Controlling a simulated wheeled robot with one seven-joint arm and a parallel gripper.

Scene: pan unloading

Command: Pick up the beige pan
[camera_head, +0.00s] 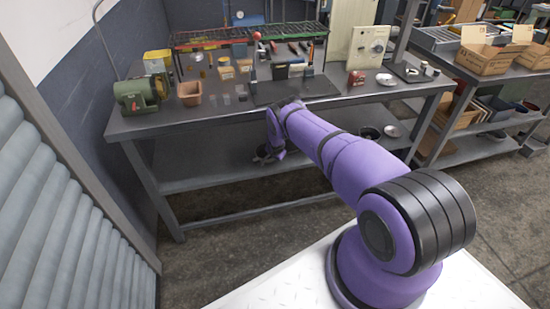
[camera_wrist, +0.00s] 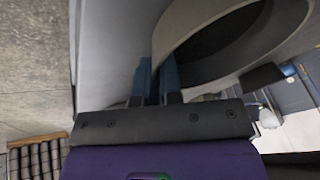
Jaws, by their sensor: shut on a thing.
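The beige pan (camera_wrist: 182,22) fills the upper right of the wrist view, with a pale rim and wall around a dark inside. My gripper (camera_wrist: 155,75) has its two blue fingers close together at the pan's near left edge, shut on it. The exact contact is partly hidden by the fingers. In the head view my gripper (camera_head: 264,156) is small and dark, low at the front of the workbench near the lower shelf. I cannot make out the beige pan there.
The workbench (camera_head: 215,113) carries a green machine (camera_head: 139,94), a terracotta pot (camera_head: 189,93), a dark mat (camera_head: 290,92) and a rack. Its lower shelf (camera_head: 205,173) holds a dark round vessel (camera_head: 370,133) and a pale dish (camera_head: 391,131). Table legs stand close by; the shelf's left part is clear.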

